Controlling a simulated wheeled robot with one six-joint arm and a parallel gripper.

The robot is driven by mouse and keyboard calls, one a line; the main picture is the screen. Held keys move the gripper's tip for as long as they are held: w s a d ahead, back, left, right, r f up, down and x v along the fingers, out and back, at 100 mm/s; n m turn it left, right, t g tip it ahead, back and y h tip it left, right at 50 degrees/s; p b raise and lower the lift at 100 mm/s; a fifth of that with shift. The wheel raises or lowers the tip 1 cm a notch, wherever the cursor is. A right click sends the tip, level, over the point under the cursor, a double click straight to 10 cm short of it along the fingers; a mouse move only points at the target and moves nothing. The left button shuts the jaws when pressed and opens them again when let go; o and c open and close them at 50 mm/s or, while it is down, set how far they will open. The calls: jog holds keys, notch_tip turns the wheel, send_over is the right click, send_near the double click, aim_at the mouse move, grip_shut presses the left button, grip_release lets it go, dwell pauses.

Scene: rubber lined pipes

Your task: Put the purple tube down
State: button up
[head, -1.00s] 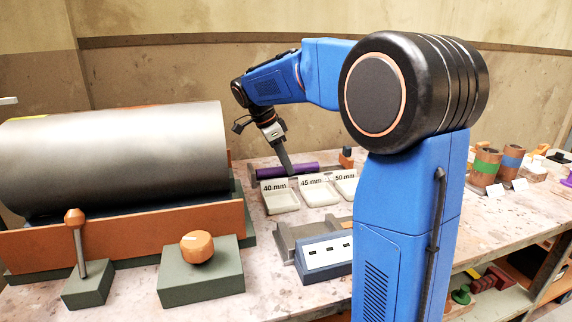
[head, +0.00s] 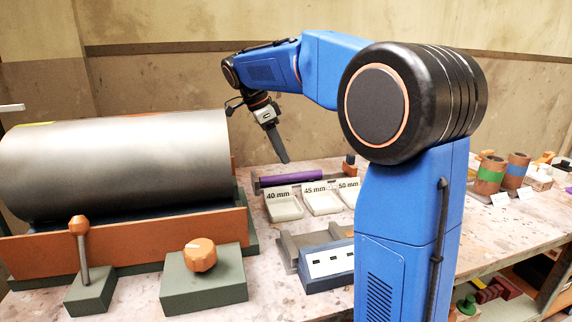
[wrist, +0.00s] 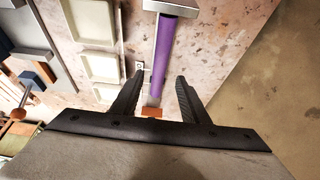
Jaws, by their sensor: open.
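White trays marked 40 mm (head: 284,208), 45 mm (head: 322,202) and 50 mm (head: 348,194) stand in front of the tube. A large grey roller (head: 115,165) fills the left. A blue-grey box (head: 328,264) stands nearer. Banded cups (head: 490,173) stand at the right.

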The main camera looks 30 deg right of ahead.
jog(key=shift+v, duration=2.1)
jog(key=shift+s, duration=0.15)
